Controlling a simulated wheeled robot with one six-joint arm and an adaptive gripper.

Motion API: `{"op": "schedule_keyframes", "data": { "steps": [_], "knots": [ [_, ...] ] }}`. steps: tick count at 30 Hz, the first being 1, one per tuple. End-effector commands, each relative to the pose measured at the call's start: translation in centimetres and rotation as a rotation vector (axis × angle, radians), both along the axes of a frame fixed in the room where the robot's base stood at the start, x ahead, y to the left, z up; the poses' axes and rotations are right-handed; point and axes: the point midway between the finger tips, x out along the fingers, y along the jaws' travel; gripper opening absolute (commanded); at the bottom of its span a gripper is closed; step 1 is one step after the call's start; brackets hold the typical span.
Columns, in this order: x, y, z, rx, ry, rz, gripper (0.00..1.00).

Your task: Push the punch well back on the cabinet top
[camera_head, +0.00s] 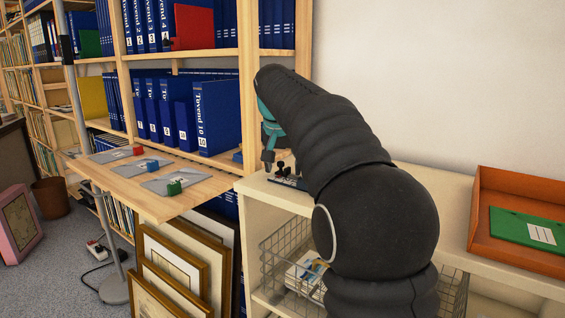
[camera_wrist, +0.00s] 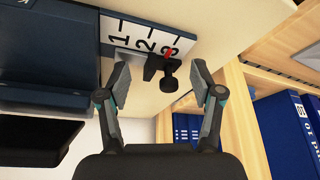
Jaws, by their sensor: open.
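A small black piece with a round knob and a red mark, which looks like the punch (camera_wrist: 167,84), shows between my fingertips in the wrist view. It adjoins a white plate (camera_wrist: 143,40) numbered 1, 2, 3; I cannot tell whether they are one piece. In the head view the dark knobbed punch (camera_head: 284,172) is near the left end of the cream cabinet top (camera_head: 257,187), partly hidden by my arm. My gripper (camera_wrist: 160,67) is open, with one finger on each side of the knobbed piece. Contact is unclear. In the head view my gripper (camera_head: 270,155) points down beside it.
A wooden shelf with blue binders (camera_head: 215,115) stands to the left. An orange tray (camera_head: 490,205) holding a green folder sits at the cabinet top's right. A wire basket (camera_head: 285,262) is below. A dark blue object (camera_wrist: 45,55) fills the wrist view's left.

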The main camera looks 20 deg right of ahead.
Motion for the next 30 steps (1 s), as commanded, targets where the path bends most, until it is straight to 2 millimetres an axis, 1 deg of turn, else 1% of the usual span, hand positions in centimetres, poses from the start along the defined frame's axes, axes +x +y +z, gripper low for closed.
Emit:
{"op": "schedule_keyframes", "data": {
  "steps": [5,6,8,9,11,12,13,23,30],
  "knots": [
    [0.0,0.0,0.0,0.000,0.000,0.000,0.66],
    [0.0,0.0,0.0,0.000,0.000,0.000,0.56],
    [0.0,0.0,0.0,0.000,0.000,0.000,0.41],
    [0.0,0.0,0.0,0.000,0.000,0.000,0.31],
    [0.0,0.0,0.0,0.000,0.000,0.000,0.16],
    [0.0,0.0,0.0,0.000,0.000,0.000,0.06],
    [0.0,0.0,0.0,0.000,0.000,0.000,0.00],
    [0.0,-0.1,0.0,0.001,0.001,0.002,0.00],
    [0.1,-1.2,0.1,0.000,0.001,0.011,0.00]
  ]
}}
